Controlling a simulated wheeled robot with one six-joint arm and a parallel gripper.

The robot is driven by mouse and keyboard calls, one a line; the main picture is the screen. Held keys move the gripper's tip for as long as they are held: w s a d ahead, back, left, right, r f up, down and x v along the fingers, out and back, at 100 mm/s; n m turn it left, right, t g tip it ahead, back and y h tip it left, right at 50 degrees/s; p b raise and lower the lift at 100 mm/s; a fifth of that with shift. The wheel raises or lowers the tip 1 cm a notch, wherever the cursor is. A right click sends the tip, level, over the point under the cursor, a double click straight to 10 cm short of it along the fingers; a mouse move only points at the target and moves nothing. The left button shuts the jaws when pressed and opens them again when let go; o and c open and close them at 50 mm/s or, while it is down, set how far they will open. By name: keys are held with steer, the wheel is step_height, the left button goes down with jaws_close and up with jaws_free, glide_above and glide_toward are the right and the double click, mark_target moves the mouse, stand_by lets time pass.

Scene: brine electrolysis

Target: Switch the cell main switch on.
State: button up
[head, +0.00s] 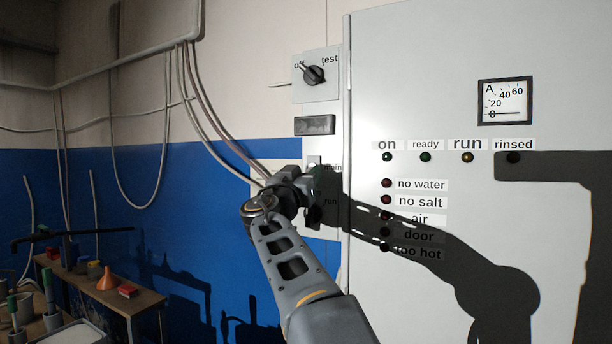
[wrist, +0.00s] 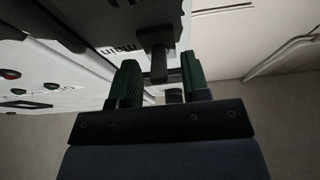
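In the wrist view, the dark lever (wrist: 157,42) stands out from a plate marked "main". My gripper (wrist: 160,74) is open there, with its two green-padded fingers apart. The lever lies near the fingertips, roughly between them sideways. I cannot tell whether the fingers touch it.
A rotary knob (head: 313,75) labelled "off" and "test" sits above. The white cabinet (head: 430,60) carries indicator lamps and an ammeter (head: 505,101); a yellow lamp (head: 467,157) is under "run". A low bench (head: 140,305) with a funnel (head: 107,280) stands at lower left. Cables hang along the wall.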

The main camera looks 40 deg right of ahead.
jaws_close()
steer(key=shift+a+r+g+y+p, duration=0.1)
steer(key=shift+r+g+y+p, duration=0.2)
steer(key=shift+r+y+p, duration=0.45)
steer(key=y+p, duration=0.1)
steer(key=p, duration=0.1)
steer(key=r+g+y+p, duration=0.1)
steer(key=p, duration=0.2)
steer(key=shift+s+r+g+y, duration=0.1)
steer(key=shift+r+g+y, duration=0.05)
steer(key=shift+g+y, duration=0.2)
steer(key=y+p, duration=0.1)
steer(key=g+y+p, duration=0.1)
steer(key=shift+r+p, duration=0.3)
steer(key=shift+r, duration=0.05)
steer(key=shift+d+r+g+y, duration=0.15)
steer(key=shift+g+y, duration=0.15)
steer(key=shift+y, duration=0.3)
steer(key=shift+d+r+g+y, duration=0.1)
steer(key=shift+g+y, duration=0.15)
steer(key=shift+y, duration=0.35)
steer(key=shift+r, duration=0.1)
